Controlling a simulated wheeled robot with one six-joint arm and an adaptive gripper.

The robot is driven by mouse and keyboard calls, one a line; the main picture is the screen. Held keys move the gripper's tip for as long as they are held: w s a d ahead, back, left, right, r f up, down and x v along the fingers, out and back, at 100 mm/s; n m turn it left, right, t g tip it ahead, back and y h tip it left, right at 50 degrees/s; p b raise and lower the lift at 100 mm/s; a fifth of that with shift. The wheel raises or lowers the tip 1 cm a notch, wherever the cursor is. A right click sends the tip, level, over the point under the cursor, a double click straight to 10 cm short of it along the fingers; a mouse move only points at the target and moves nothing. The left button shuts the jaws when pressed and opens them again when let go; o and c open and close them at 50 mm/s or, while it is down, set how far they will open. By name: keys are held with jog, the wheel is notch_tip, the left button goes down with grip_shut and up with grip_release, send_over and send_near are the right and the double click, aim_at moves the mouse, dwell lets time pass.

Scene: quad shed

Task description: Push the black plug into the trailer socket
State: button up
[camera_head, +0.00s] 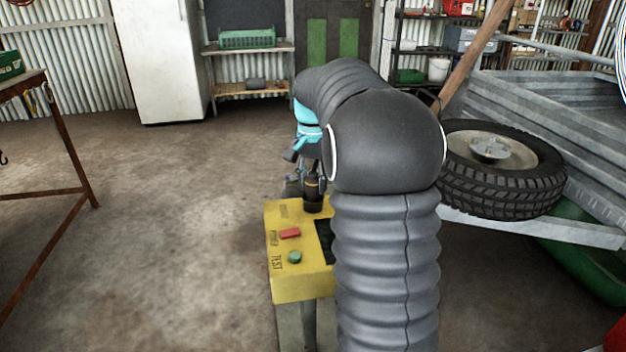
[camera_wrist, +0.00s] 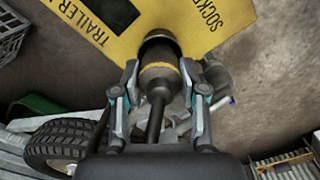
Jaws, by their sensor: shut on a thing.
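The black plug (camera_wrist: 158,86) has a yellow band and a cable trailing back from it. It sits between the two fingers of my gripper (camera_wrist: 160,75), which is shut on it. The plug's front end is at the dark round trailer socket (camera_wrist: 160,37) on the yellow test box (camera_wrist: 118,42); I cannot tell how deep it sits. In the head view the plug (camera_head: 313,196) stands upright at the top of the yellow box (camera_head: 292,285), under my gripper (camera_head: 312,178). My arm hides the box's right side.
The box has a red switch (camera_head: 290,233) and a green button (camera_head: 295,257). A spare tyre (camera_head: 502,170) and a metal trailer (camera_head: 560,110) are at the right. A rusty-legged table (camera_head: 62,135) stands left. The concrete floor between is clear.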

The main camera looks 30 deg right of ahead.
jog(key=shift+f, duration=0.5)
jog(key=o, duration=1.8)
jog(key=shift+c, duration=0.2)
jog(key=shift+r+p, duration=2.3)
jog(key=shift+r, duration=2.2)
